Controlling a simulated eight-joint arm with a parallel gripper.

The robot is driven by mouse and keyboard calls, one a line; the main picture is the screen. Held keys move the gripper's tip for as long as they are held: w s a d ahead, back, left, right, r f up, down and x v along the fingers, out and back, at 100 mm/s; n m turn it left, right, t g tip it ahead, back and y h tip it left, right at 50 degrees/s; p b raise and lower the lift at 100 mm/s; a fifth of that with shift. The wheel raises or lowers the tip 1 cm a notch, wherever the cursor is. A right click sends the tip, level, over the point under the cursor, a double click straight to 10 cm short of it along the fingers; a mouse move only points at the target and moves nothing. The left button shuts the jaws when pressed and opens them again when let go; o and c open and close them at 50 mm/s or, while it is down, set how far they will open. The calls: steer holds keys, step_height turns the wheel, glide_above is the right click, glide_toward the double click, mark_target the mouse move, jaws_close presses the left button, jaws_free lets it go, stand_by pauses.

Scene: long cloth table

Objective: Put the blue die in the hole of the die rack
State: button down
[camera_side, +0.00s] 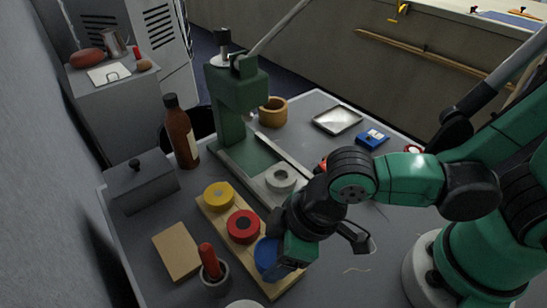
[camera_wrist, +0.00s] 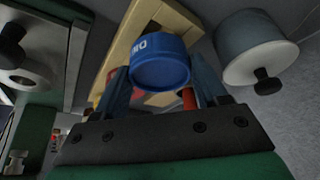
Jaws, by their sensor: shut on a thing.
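The blue die (camera_side: 266,254) is a short blue cylinder at the near end of the wooden die rack (camera_side: 285,287). My gripper (camera_side: 280,256) is shut on it. In the wrist view the blue die (camera_wrist: 160,66) sits between my two fingers (camera_wrist: 160,85), with white lettering on its side. The pale rack (camera_wrist: 128,35) shows behind it there. A yellow die (camera_side: 219,194) and a red die (camera_side: 242,226) stand in the rack, in line with the blue one. The hole under the blue die is hidden, and I cannot tell whether the die is above or inside it.
A green press (camera_side: 236,105) stands behind the rack, with a grey ring (camera_side: 281,178) on its base. A brown block (camera_side: 177,250) and a cup with a red handle (camera_side: 208,262) are left of the rack. A bottle (camera_side: 180,135) and lidded grey box (camera_side: 140,182) stand farther left.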

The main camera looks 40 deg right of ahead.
steer(key=shift+f, duration=0.35)
steer(key=shift+f, duration=0.4)
steer(key=shift+c, duration=0.2)
jaws_free()
